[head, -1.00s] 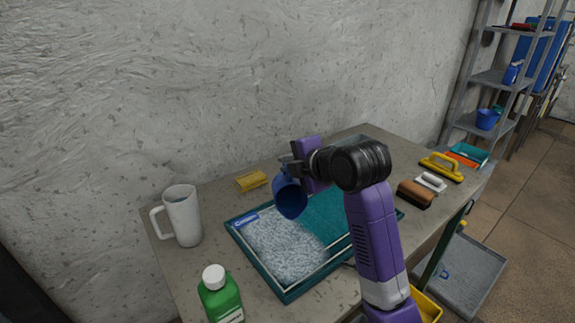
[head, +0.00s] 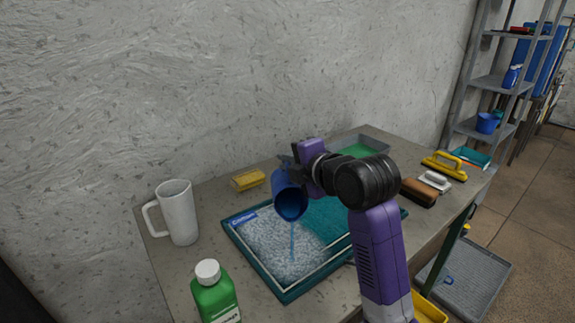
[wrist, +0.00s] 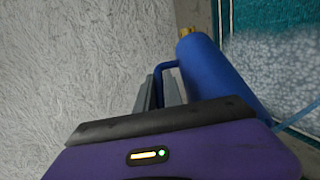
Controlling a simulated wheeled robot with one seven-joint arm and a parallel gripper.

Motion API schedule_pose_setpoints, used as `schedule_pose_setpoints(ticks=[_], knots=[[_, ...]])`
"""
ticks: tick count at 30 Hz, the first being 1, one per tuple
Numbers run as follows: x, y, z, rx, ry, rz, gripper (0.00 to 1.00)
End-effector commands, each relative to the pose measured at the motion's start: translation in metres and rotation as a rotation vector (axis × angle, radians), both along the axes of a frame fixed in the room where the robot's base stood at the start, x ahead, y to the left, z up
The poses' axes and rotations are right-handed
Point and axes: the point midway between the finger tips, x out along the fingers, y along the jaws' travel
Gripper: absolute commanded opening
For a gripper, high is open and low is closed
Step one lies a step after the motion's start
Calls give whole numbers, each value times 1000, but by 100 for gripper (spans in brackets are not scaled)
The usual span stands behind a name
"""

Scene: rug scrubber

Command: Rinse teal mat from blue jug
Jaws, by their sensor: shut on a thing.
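The blue jug (head: 290,198) is tilted over the mat, mouth down toward the camera, and a thin stream of water (head: 293,240) falls from it. My gripper (head: 287,165) is shut on the jug's handle; in the wrist view the fingers (wrist: 158,92) close on the handle beside the blue jug (wrist: 215,75). The teal mat (head: 330,215) lies flat on the table. Whitish foam (head: 270,250) covers its left part, and its right part shows bare teal, partly hidden behind my arm. The foam also shows at the right of the wrist view.
A white jug (head: 178,212) and a green bottle (head: 215,295) stand left of the mat. A yellow sponge (head: 248,180) lies behind it. A grey tray with green inside (head: 358,150), brushes (head: 420,190) and a yellow-handled tool (head: 443,167) are at the right. A wall stands behind the table.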

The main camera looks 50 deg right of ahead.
Motion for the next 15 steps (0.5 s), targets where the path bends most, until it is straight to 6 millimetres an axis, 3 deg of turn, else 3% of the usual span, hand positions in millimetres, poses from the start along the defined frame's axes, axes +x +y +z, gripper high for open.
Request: schedule_pose_setpoints(ticks=[15], knots=[[2, -2, 10, 32, 32, -1, 0]])
